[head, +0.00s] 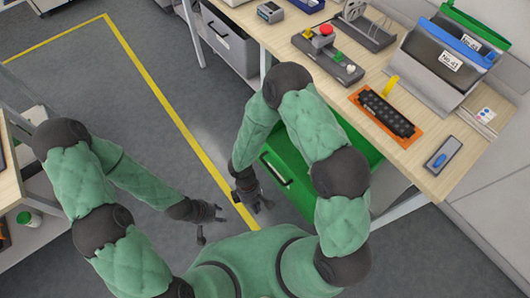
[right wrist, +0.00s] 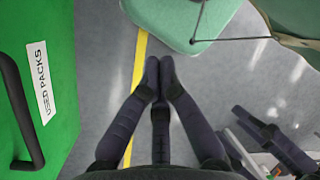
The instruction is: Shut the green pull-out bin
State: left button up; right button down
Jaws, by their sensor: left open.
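The green pull-out bin (head: 283,148) stands out from under the wooden workbench, partly hidden by my right arm. Its front has a black handle (head: 276,169). In the right wrist view its green front (right wrist: 52,75) fills the left side, with a white "USED PACKS" label (right wrist: 40,82) and the black handle (right wrist: 20,115). My right gripper (head: 254,205) is just in front of the bin, apart from the handle. In the right wrist view its fingertips (right wrist: 159,72) come together with nothing between them. My left gripper (head: 212,226) is open and empty, further left over the floor.
The workbench (head: 432,180) holds a button box (head: 327,55), an orange tray (head: 368,118) and file bins (head: 445,58). A grey drawer (head: 228,42) is under its far end. Another bench (head: 10,185) stands at left. The floor between, with a yellow line (head: 160,103), is clear.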

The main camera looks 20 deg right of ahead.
jog(key=w+a+r+n+t+h+p, duration=0.2)
jog(key=w+r+n+t+h, duration=0.6)
jog(key=w+r, duration=0.45)
jog(key=n+b, duration=0.1)
jog(key=b, duration=0.2)
send_near(273, 154)
notch_tip(273, 154, down, 4)
jog(key=d, duration=0.1)
jog(key=w+d, duration=0.1)
jog(key=d, duration=0.1)
jog(key=shift+w+r+b, duration=0.15)
jog(key=shift+w+b, duration=0.2)
jog(key=shift+b, duration=0.05)
pick_arm(q)
jog(key=shift+w+a+f, duration=0.15)
jog(key=shift+a+f, duration=0.25)
jog(key=shift+f, duration=0.35)
pick_arm(e)
jog(key=shift+w+d+r+y, duration=0.1)
jog(key=shift+w+d+y, duration=0.15)
jog(key=shift+d, duration=0.2)
